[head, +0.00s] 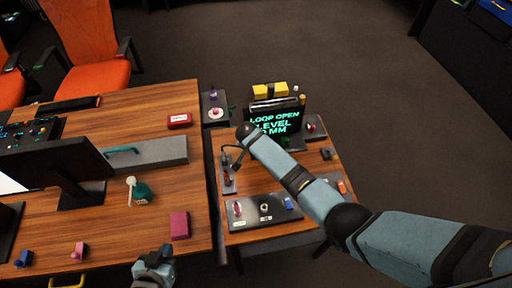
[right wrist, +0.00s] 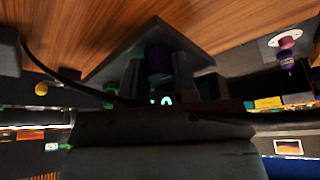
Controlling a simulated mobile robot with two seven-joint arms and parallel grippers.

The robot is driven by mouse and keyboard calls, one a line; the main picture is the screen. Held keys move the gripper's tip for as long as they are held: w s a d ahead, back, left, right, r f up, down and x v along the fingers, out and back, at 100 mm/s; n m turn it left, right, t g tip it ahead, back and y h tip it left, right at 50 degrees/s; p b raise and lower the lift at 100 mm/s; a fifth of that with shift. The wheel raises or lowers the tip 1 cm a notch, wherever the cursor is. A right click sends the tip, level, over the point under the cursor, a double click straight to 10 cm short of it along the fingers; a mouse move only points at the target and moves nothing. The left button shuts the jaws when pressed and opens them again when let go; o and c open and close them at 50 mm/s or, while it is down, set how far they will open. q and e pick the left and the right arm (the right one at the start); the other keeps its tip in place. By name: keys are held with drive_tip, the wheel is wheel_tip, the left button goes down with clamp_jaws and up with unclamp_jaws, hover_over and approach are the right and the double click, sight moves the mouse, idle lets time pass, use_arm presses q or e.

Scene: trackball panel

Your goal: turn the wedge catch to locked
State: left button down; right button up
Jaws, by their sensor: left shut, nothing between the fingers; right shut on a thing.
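My right gripper (head: 231,160) is over a small dark plate (head: 228,185) at the left edge of the right table. In the right wrist view its fingers (right wrist: 158,75) are shut around a dark purple knob (right wrist: 158,60) that stands on the dark plate (right wrist: 112,62). I cannot tell whether this knob is the wedge catch or how far it is turned; the fingers hide much of it. My left gripper (head: 153,268) is shut and empty near the front edge of the left desk.
A screen (head: 275,122) reads "LOOP OPEN", with a level in MM. A panel (head: 263,210) with several controls lies at the table's front. A purple piece on a white disc (head: 216,113) stands behind. The left desk (head: 95,220) holds a monitor (head: 60,165) and a green bottle (head: 139,191).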

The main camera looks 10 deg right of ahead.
idle(0.3)
drive_tip(key=o, duration=0.9)
drive_tip(key=shift+o, duration=0.2)
drive_tip(key=shift+r, duration=0.1)
drive_tip(key=v, duration=1.3)
drive_tip(key=shift+r, duration=0.3)
drive_tip(key=shift+s, duration=0.15)
